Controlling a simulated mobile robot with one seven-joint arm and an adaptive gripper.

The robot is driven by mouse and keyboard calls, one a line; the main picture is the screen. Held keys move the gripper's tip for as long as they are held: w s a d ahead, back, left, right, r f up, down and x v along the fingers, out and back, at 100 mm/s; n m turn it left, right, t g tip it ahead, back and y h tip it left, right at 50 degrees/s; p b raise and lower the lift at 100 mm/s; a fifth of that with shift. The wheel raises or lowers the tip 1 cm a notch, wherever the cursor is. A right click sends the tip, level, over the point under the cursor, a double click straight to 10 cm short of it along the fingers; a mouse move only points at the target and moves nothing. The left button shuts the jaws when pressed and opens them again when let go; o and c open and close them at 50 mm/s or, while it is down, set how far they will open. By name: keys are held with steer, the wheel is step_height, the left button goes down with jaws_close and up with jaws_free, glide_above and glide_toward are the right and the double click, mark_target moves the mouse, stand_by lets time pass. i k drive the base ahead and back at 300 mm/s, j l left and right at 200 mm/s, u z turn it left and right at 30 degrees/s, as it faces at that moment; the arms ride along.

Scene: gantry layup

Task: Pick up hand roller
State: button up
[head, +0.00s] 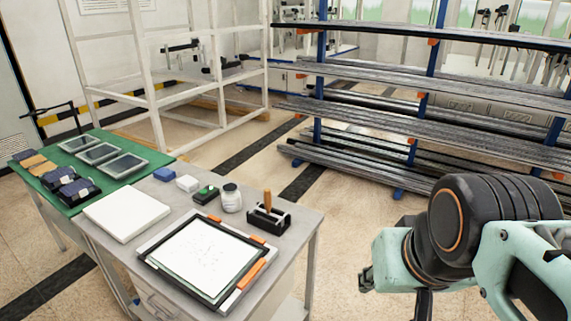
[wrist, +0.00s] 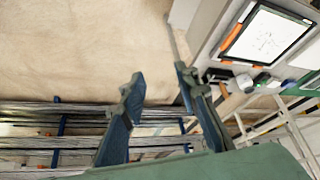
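The hand roller (head: 267,203) has an upright orange-brown handle and stands in a black holder (head: 269,220) at the back right corner of the grey table. Its roller end is hidden in the holder. My gripper (wrist: 158,82) is open in the wrist view, with nothing between its two fingers. It hangs over the floor to the right of the table, apart from the roller.
A framed board with white sheets (head: 205,253) lies at the front of the grey table (head: 302,228). A white jar (head: 231,198) and a green-black item (head: 206,194) stand left of the roller. A rack of long bars (head: 430,110) stands behind; open floor lies between.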

mark_target(268, 199)
steer(key=i+l+u, duration=0.15)
steer(key=i, duration=0.25)
steer(key=i+l+u, duration=0.15)
steer(key=i+l, duration=0.25)
